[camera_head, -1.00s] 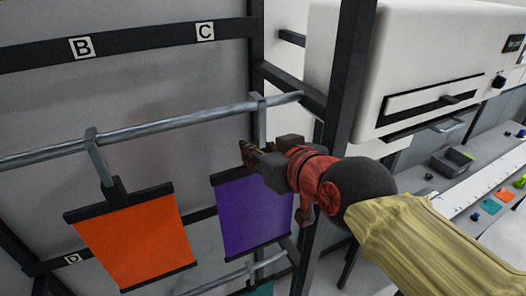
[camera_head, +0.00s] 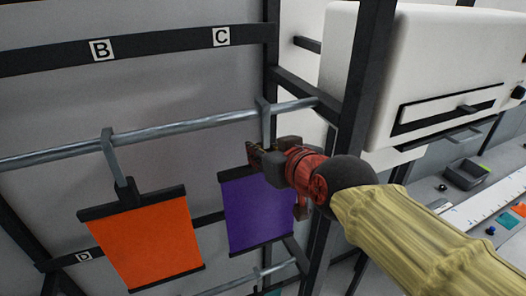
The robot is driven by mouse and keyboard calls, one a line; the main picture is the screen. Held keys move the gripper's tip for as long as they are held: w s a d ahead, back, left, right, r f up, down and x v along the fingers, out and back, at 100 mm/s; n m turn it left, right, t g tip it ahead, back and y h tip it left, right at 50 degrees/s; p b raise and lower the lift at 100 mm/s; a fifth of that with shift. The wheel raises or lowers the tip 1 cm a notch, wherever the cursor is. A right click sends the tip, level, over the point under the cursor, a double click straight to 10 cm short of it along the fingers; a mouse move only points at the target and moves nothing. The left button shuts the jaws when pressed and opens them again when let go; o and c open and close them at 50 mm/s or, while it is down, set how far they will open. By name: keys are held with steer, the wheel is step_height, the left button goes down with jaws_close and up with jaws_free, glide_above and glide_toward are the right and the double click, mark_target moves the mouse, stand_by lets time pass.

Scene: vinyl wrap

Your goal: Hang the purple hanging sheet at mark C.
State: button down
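The purple hanging sheet (camera_head: 258,212) hangs upright below the right part of the rail (camera_head: 200,122), with its grey hook (camera_head: 263,112) at the rail. The hook's top overlaps the rail; I cannot tell whether its weight rests there. My gripper (camera_head: 262,157) reaches in from the right and is shut on the sheet's hanger at the top; the fingers partly hide the top bar. Mark C (camera_head: 221,36) is on the dark upper bar, to the upper left of the purple sheet's hook.
An orange sheet (camera_head: 150,240) hangs further left on the rail, below mark B (camera_head: 102,50). Mark D (camera_head: 83,256) is on a lower bar. A dark post (camera_head: 362,80) and a white machine (camera_head: 440,65) stand at the right. The rail between the hooks is clear.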

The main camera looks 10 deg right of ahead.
stand_by(0.3)
steer(key=c, duration=1.5)
jaws_free()
steer(key=shift+o, duration=0.4)
steer(key=v, duration=1.1)
steer(key=s+d+f+m+g+h+b, duration=0.1)
steer(key=f+b, duration=0.7)
steer(key=f, duration=0.8)
steer(key=s+d+f+m+g+h+b, duration=0.1)
steer(key=s+d+f+g+b, duration=0.2)
steer(key=f+b, duration=0.6)
steer(key=s+d+f+m+g+h+b, duration=0.1)
steer(key=s+d+f+g+b, duration=0.2)
steer(key=f, duration=2)
steer(key=s+d+b, duration=0.2)
steer(key=s+b, duration=0.1)
steer(key=b, duration=0.2)
steer(key=shift+s+d+f+h+b, duration=0.3)
steer(key=shift+s+b, duration=0.1)
